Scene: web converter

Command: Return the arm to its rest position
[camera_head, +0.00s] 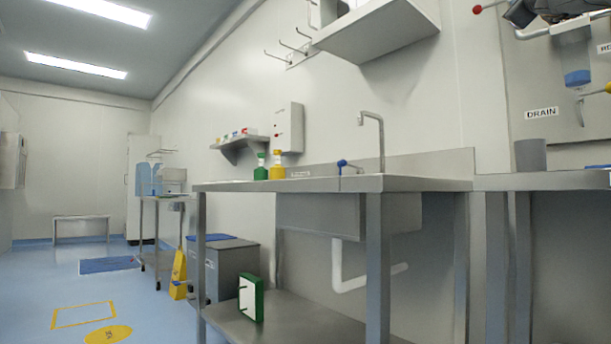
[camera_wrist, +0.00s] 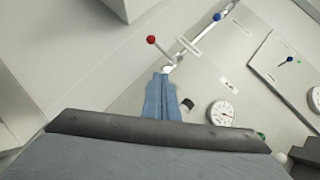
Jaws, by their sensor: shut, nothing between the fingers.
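My gripper (camera_wrist: 161,80) shows in the wrist view as two blue-grey fingers pressed together, rising from a dark bar. It is shut and empty. Its tips overlap the lower end of a pipe (camera_wrist: 184,54) with a red-knobbed lever (camera_wrist: 152,40) on a pale wall panel. I cannot tell how far the tips are from the wall. In the head view a dark shape sits at the top right edge, and I cannot tell whether it is part of my arm.
A steel sink bench (camera_head: 330,184) stands in front, with a tap (camera_head: 381,140) and green (camera_head: 261,168) and yellow (camera_head: 276,163) bottles. A wall shelf (camera_head: 378,38) hangs above. A gauge (camera_wrist: 221,113) is right of my fingers. Blue floor (camera_head: 45,280) is open at left.

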